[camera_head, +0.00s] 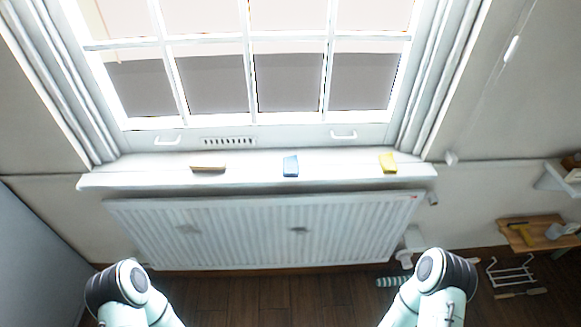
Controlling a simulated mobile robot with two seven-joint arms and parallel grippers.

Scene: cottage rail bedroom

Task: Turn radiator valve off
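A white ribbed radiator (270,232) hangs on the wall below the window sill. A small white knob-like fitting (404,257) shows at its lower right corner, partly behind my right arm; it looks like the radiator valve, but its setting is too small to read. Another small white fitting (432,198) is beside the radiator's upper right corner. Parts of both my arms show at the bottom, left and right of the radiator. Neither of my grippers is in view.
The window sill (340,175) holds a tan block (208,168), a blue block (290,166) and a yellow block (388,162). At right are a small wooden bench (540,232) with tools and a white wire rack (510,272). A striped roll (393,282) lies on the dark wooden floor.

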